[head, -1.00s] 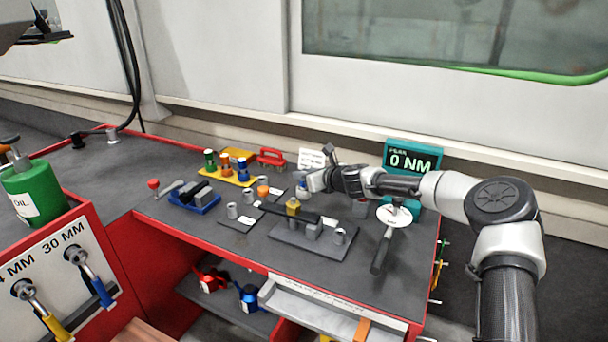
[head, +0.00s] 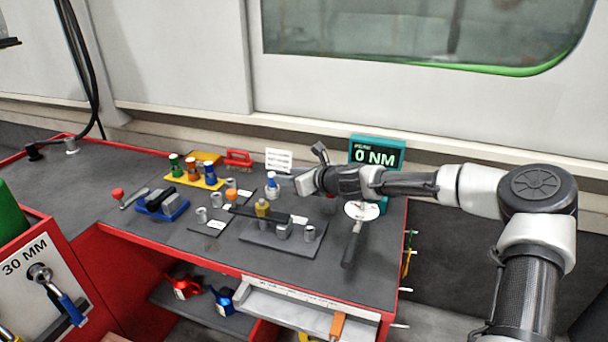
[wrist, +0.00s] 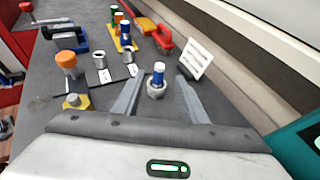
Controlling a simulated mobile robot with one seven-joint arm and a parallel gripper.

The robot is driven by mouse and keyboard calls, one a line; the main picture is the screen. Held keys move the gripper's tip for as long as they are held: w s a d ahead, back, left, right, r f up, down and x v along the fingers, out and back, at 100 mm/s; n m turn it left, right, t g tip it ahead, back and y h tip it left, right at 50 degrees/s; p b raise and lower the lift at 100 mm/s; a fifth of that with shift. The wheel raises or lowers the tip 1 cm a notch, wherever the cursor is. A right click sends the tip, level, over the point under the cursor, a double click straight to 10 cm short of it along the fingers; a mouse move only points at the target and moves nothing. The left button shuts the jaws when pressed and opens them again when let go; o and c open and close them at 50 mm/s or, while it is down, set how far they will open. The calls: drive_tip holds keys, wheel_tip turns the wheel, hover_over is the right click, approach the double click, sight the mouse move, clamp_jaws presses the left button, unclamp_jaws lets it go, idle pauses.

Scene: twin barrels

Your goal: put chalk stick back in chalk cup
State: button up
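A white stick with a blue end (wrist: 158,74), which looks like the chalk stick, stands upright in a small grey holder (wrist: 156,90). I cannot tell for sure that this holder is the chalk cup. The blue-and-white stick also shows in the head view (head: 271,181), just left of my gripper (head: 288,180). In the wrist view my gripper (wrist: 160,98) is open. Its two fingers are spread, one on each side of the stick and holder, with visible gaps and no contact that I can see.
An orange-topped piece (wrist: 66,62), open grey cups (wrist: 99,60), a yellow rack (head: 208,182) with coloured cylinders, and a red brush (head: 238,159) are to the left. A white card (wrist: 195,60) stands close by on the right. The teal display (head: 376,153) is behind my arm.

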drive_tip(key=p+v, duration=0.1)
drive_tip(key=v, duration=0.6)
drive_tip(key=shift+s+d, duration=0.15)
drive_tip(key=shift+s, duration=0.05)
drive_tip(key=shift+r, duration=0.15)
